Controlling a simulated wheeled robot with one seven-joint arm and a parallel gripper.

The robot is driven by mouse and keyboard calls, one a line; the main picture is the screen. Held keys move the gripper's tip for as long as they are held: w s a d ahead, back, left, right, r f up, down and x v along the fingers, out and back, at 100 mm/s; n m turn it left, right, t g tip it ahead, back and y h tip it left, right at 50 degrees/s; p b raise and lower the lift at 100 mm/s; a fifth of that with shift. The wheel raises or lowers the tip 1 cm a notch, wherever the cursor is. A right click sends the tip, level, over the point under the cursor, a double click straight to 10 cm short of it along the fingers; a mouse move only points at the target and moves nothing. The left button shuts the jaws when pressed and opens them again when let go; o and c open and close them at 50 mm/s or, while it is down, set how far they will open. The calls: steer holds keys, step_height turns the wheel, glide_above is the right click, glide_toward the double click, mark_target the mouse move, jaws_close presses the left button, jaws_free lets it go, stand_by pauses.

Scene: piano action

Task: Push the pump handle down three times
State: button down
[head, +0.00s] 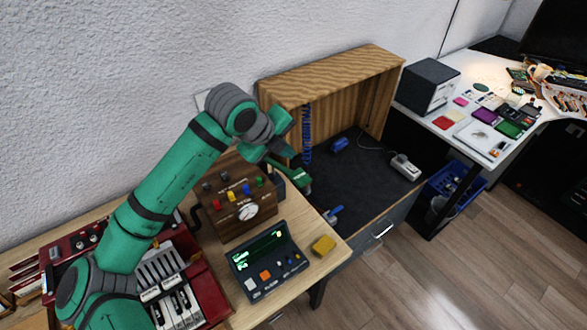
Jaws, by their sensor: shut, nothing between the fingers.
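My green arm reaches from the lower left over the wooden control box, and my gripper (303,184) is at its end, just right of the box. The gripper is small here and looks shut, with nothing seen between its fingers. I cannot clearly pick out the pump handle. A small blue lever-like piece (333,214) stands by the near edge of the dark surface, below and right of my gripper and apart from it. I cannot tell whether it is the pump handle.
The wooden box (238,212) with coloured knobs and a dark display device (266,262) stand close by. A yellow block (324,245) lies near the table edge. A red keyed instrument (181,305) is at lower left. The dark surface (352,185) is mostly clear beside a wooden cabinet (335,72).

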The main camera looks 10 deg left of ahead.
steer(key=shift+s+d+f, duration=0.2)
steer(key=shift+s+f, duration=0.05)
steer(key=shift+f, duration=0.45)
steer(key=shift+d+f, duration=0.1)
steer(key=shift+f, duration=0.1)
stand_by(1.5)
steer(key=shift+s+f, duration=0.1)
steer(key=shift+f, duration=0.1)
